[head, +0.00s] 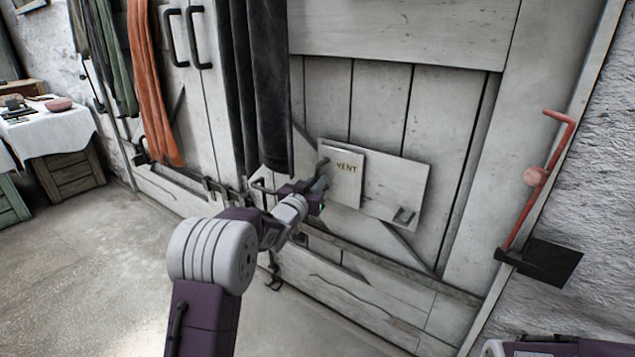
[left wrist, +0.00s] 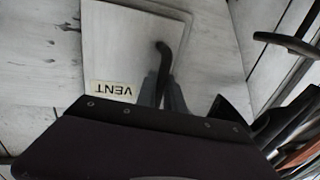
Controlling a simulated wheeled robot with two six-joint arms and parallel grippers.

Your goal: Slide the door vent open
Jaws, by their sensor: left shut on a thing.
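The vent cover (head: 346,186) is a pale square plate labelled VENT, on the left part of a wider white board (head: 398,180) fixed low on the plank door (head: 380,105). A dark curved handle (head: 322,166) stands at the cover's left edge. My left gripper (head: 321,183) reaches in from the left and is shut on this handle. In the left wrist view the fingers (left wrist: 164,88) close around the lower part of the handle (left wrist: 163,55), in front of the cover (left wrist: 120,50). The fingertips are partly hidden in the head view. My right gripper is out of view.
Dark cloths (head: 262,90) hang just left of the vent, above my left arm. A red lever (head: 530,185) with a pink ball stands at the right. Open floor (head: 90,270) lies at the left.

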